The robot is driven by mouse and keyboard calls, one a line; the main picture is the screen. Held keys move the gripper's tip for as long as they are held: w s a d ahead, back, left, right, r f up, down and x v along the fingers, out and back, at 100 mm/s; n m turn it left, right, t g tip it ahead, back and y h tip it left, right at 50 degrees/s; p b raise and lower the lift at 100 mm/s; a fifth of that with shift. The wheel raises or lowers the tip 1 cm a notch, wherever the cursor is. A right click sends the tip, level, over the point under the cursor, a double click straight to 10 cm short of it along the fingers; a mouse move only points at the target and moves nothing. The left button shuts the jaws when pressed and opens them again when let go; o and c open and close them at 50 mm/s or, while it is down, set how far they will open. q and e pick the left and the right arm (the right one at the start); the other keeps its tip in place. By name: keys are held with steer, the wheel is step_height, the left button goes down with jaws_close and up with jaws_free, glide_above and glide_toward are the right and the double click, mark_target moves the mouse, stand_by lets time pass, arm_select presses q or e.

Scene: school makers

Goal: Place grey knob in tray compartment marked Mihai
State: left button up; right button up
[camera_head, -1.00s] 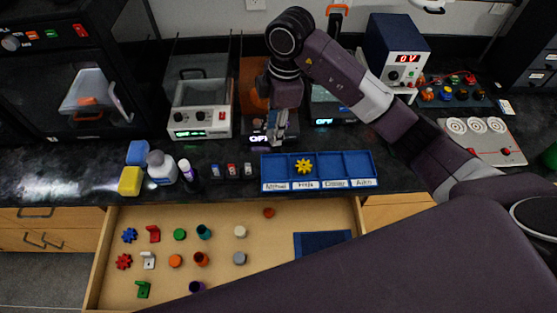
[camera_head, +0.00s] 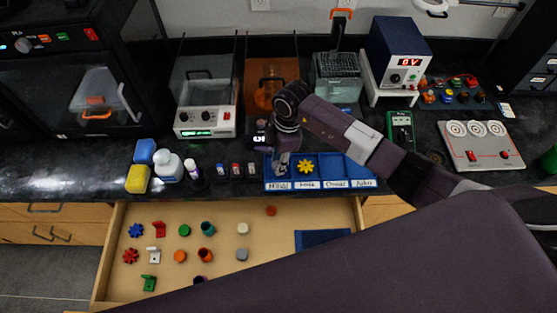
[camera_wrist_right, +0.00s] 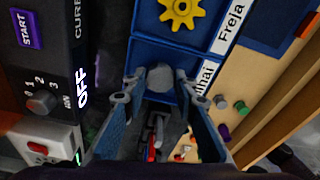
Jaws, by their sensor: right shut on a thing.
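The blue tray (camera_head: 362,173) stands on the dark counter, with name labels along its front. Its leftmost compartment carries the Mihai label (camera_head: 278,186), which also shows in the right wrist view (camera_wrist_right: 206,76). My right gripper (camera_head: 281,169) points down at that compartment. In the wrist view it (camera_wrist_right: 160,84) is shut on a small grey knob (camera_wrist_right: 159,75), seen over the blue of the Mihai compartment. Whether the knob touches the tray floor I cannot tell. In the head view the gripper hides the knob. My left gripper is not in view.
A yellow gear (camera_head: 305,167) lies in the neighbouring Freja compartment. The open drawer (camera_head: 325,215) below holds several coloured parts, including another grey round piece (camera_head: 242,254). Small dark-bodied items (camera_head: 236,170) stand left of the tray. Machines stand behind it.

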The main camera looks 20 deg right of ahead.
steer(key=shift+f, duration=0.15)
steer(key=o, duration=0.5)
steer(key=shift+r, duration=0.2)
step_height(320, 180, up, 12)
steer(key=d+b, duration=0.1)
steer(key=b, duration=0.1)
steer(key=shift+d, duration=0.2)
